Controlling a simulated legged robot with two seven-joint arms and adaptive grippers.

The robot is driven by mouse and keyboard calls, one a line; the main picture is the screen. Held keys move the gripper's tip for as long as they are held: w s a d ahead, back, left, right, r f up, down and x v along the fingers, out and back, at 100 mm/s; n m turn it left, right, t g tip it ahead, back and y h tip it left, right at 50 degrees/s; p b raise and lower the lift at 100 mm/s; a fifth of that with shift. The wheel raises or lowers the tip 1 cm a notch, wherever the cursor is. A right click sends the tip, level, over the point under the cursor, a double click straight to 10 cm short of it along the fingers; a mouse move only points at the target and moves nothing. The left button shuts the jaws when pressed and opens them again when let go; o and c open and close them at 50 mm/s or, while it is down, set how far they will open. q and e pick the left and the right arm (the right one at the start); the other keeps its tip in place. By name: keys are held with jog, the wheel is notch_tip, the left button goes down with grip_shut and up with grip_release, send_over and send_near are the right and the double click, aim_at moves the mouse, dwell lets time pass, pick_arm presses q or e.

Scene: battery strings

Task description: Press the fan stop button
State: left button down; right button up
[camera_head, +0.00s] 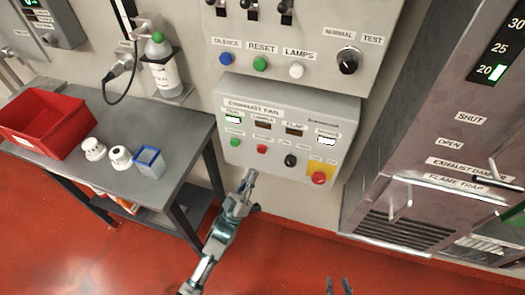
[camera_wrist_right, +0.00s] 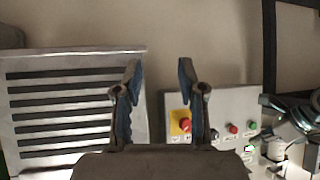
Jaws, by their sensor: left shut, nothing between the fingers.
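The grey exhaust fan panel (camera_head: 285,120) is on the wall in the middle of the head view. Its lower row has a green button (camera_head: 235,142), a red button (camera_head: 262,149), a black knob (camera_head: 290,160) and a larger red button on a yellow plate (camera_head: 319,178); their small labels are not readable. My left gripper (camera_head: 250,175) is shut and empty at the panel's lower edge, below the red button and apart from it. My right gripper (camera_head: 339,287) is open and empty, low in the head view; its spread fingers (camera_wrist_right: 158,80) show in the right wrist view, which also shows the red button (camera_wrist_right: 232,128).
A table (camera_head: 130,170) with a red bin (camera_head: 45,122), white parts and a blue container (camera_head: 149,162) stands left. An upper panel (camera_head: 300,40) hangs above the fan panel. A metal cabinet (camera_head: 420,130) stands right. Red floor in front is clear.

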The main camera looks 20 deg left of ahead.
aim_at(262, 149)
pick_arm(q)
jog(key=w+b, duration=0.2)
jog(key=w, duration=0.4)
pick_arm(e)
jog(key=w+a+r+t+y, duration=0.1)
jog(key=w+a+r+t, duration=0.1)
jog(key=w+r+t, duration=0.2)
jog(key=shift+r+t, duration=0.3)
jog(key=shift+r, duration=0.2)
jog(key=shift+w, duration=0.1)
pick_arm(q)
jog(key=shift+a+f, duration=0.1)
jog(key=shift+a, duration=0.05)
pick_arm(e)
jog(key=shift+a, duration=0.2)
jog(key=shift+d, duration=0.1)
pick_arm(q)
jog(key=shift+w, duration=0.25)
jog(key=shift+w, duration=0.2)
pick_arm(e)
jog(key=shift+f, duration=0.1)
